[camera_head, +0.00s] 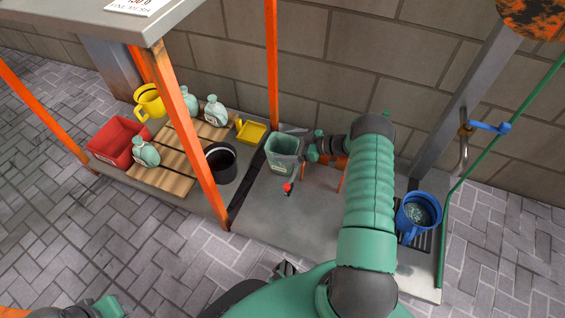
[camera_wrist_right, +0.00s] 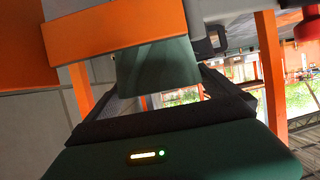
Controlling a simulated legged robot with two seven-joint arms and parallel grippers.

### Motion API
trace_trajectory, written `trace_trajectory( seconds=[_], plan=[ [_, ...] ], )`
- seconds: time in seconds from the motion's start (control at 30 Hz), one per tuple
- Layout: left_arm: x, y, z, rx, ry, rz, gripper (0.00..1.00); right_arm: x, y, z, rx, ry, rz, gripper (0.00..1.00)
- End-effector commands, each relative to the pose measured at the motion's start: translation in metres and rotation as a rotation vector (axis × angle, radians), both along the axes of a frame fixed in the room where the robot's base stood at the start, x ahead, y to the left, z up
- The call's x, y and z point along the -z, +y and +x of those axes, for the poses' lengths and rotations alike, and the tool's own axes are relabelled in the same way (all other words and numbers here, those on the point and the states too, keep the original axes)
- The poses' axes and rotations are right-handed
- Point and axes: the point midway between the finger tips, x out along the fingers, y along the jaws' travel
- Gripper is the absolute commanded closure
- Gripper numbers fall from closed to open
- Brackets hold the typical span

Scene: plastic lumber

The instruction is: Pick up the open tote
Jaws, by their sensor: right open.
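A small grey-green open tote (camera_head: 283,146) stands upright on the grey slab, right of the orange post. It looks empty. My right gripper (camera_head: 314,148) is at the tote's right side, partly hidden by my green right arm. In the right wrist view the right gripper (camera_wrist_right: 160,95) is open, and a green surface, apparently the tote (camera_wrist_right: 158,66), shows between the dark fingers. I cannot tell whether the fingers touch it.
A black bucket (camera_head: 221,161), yellow scoop (camera_head: 251,131), red bin (camera_head: 117,142), yellow jug (camera_head: 149,101) and several pale bottles stand to the left, some on a wooden pallet (camera_head: 166,174). A blue bucket (camera_head: 417,215) is right. Orange posts and a brick wall (camera_head: 340,60) surround the slab.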

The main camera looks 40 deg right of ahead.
Motion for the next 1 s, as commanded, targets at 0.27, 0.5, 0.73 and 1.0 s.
trace_trajectory(
  seconds=[0.27, 0.5, 0.73, 1.0],
  plan=[
    [0.0153, 0.0000, -0.0001, 0.000, 0.000, 0.000, 0.64, 0.0078, 0.0098, 0.0171, 0.000, -0.001, 0.001, 0.00],
    [0.0151, 0.0000, 0.0000, 0.000, 0.000, 0.000, 0.64, 0.0081, 0.0097, 0.0168, 0.000, 0.000, 0.000, 0.25],
    [0.0152, 0.0000, -0.0001, 0.000, 0.000, 0.000, 0.64, 0.0085, 0.0095, 0.0166, 0.001, 0.000, 0.000, 0.55],
    [0.0153, 0.0000, -0.0001, 0.000, 0.000, 0.000, 0.64, 0.0085, 0.0094, 0.0165, 0.001, 0.000, 0.000, 0.71]
  ],
)
